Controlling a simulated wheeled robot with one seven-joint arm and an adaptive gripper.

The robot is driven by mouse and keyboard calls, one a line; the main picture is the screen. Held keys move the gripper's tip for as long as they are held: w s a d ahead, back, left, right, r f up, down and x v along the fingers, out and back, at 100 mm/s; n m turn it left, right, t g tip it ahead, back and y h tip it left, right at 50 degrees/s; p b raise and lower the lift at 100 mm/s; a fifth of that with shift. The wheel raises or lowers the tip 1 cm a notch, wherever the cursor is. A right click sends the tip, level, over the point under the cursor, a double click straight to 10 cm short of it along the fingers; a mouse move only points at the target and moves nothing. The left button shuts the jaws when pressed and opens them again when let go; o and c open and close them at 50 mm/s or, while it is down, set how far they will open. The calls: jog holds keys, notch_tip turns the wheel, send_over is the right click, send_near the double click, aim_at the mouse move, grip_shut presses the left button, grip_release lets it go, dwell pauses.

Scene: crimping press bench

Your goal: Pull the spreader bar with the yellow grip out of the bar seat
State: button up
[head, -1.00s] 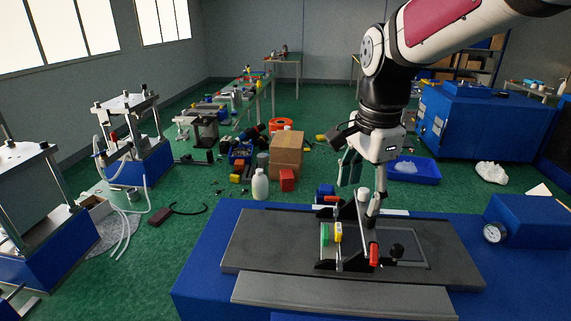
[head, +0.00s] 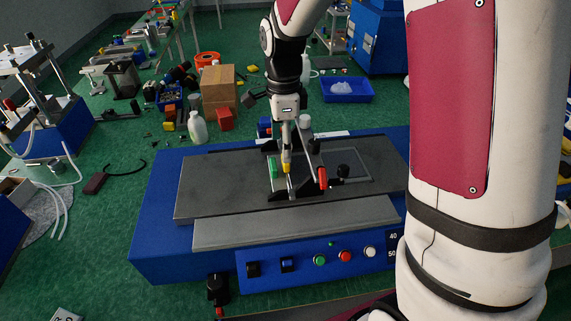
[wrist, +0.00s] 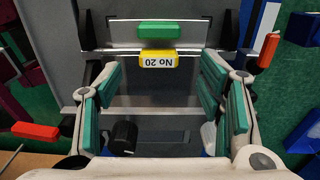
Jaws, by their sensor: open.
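The black bar seat (head: 279,195) holds the bar ends on the press top. My gripper (head: 286,153) points down over the yellow grip. In the wrist view my gripper (wrist: 160,76) is open, teal pads apart on either side, with the yellow grip between and slightly beyond the tips. No contact shows.
The red handle (wrist: 269,50) is outside my right finger in the wrist view. The grey press top (head: 215,185) is clear at left.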

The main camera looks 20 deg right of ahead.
jog(key=f, duration=0.2)
jog(key=f+p, duration=0.1)
jog(key=f, duration=0.1)
jog(key=shift+s+d, duration=0.25)
jog(key=shift+d, duration=0.15)
jog(key=shift+f, duration=0.65)
jog(key=shift+w, duration=0.1)
jog(key=c, duration=1.4)
